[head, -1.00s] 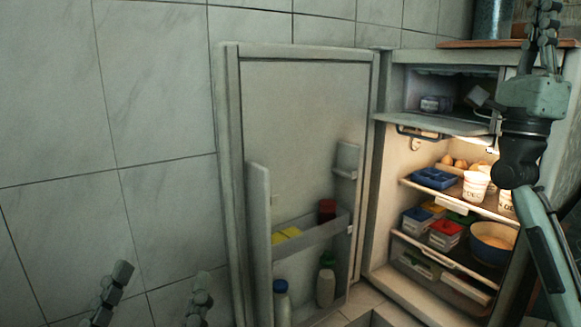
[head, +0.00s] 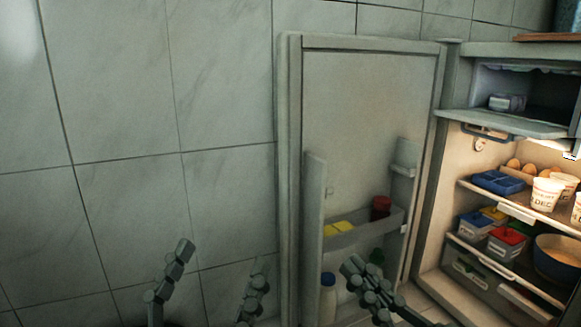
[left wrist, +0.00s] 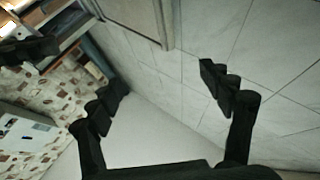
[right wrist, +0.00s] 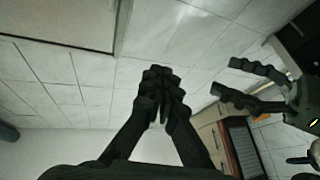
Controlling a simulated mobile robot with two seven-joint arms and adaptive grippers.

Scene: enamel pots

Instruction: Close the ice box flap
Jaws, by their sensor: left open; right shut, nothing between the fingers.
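The ice box (head: 540,95) is the top compartment of the open fridge, at the right of the head view. Its flap (head: 515,122) is down and sticks out about level below the opening. My left gripper (head: 222,257) is open and empty at the lower left, in front of the tiled wall and far from the flap. It also shows in the left wrist view (left wrist: 160,78). My right gripper (head: 356,268) is shut and empty in front of the fridge door's lower shelves, below and left of the flap. In the right wrist view its fingers (right wrist: 160,75) are together.
The fridge door (head: 365,120) stands wide open left of the fridge, with bottles and boxes on its shelves. Below the flap, fridge shelves hold eggs, white tubs (head: 547,193), a blue tray (head: 497,182) and a bowl (head: 556,258). A pale box (head: 506,103) sits inside the ice box.

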